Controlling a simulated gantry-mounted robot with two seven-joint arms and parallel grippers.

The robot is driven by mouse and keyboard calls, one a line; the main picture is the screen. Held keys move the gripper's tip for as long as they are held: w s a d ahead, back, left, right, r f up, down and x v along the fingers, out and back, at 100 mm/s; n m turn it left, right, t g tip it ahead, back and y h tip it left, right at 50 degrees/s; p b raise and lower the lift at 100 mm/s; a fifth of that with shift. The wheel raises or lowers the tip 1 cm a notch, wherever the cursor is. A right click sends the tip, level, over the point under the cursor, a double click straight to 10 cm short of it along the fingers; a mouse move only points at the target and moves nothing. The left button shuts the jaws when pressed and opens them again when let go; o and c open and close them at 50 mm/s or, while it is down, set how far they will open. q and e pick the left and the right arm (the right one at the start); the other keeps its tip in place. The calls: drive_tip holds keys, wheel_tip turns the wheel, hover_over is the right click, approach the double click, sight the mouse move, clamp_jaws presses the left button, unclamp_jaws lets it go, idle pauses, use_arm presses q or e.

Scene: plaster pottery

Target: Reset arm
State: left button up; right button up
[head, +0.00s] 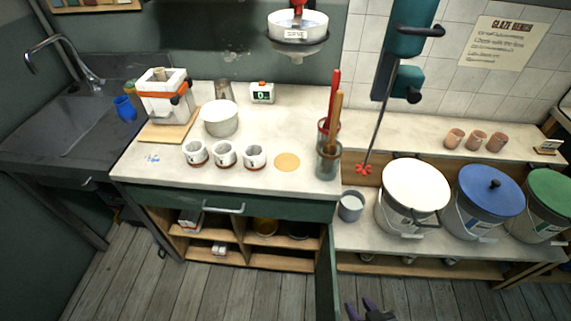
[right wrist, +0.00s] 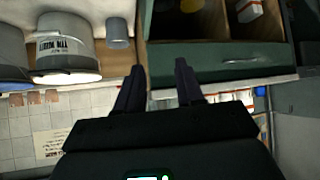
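My right gripper (head: 371,308) shows at the bottom edge of the head view, with dark fingers over the floor in front of the benches. In the right wrist view its two fingers (right wrist: 160,68) stand apart with nothing held between them. That view shows the benches upside down beyond the fingertips. The gripper touches nothing that I can see. Most of my right arm is outside the head view. My left gripper is not in view.
A green cabinet door (head: 327,278) hangs open left of my right gripper. Buckets with a white lid (head: 415,187), a blue lid (head: 490,193) and a green lid (head: 552,190) stand on the lower shelf. Several cups stand on the counter (head: 290,120). The wooden floor (head: 230,290) is clear.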

drive_tip(key=s+d+f+m+g+h, duration=0.1)
drive_tip(key=s+d+f+g+h, duration=0.2)
drive_tip(key=s+g, duration=0.4)
wheel_tip(320, 180, up, 38)
drive_tip(key=s+d+y+p, duration=0.1)
drive_tip(key=p, duration=3.7)
drive_tip(key=shift+s+t, duration=0.3)
drive_tip(key=shift+t, duration=0.1)
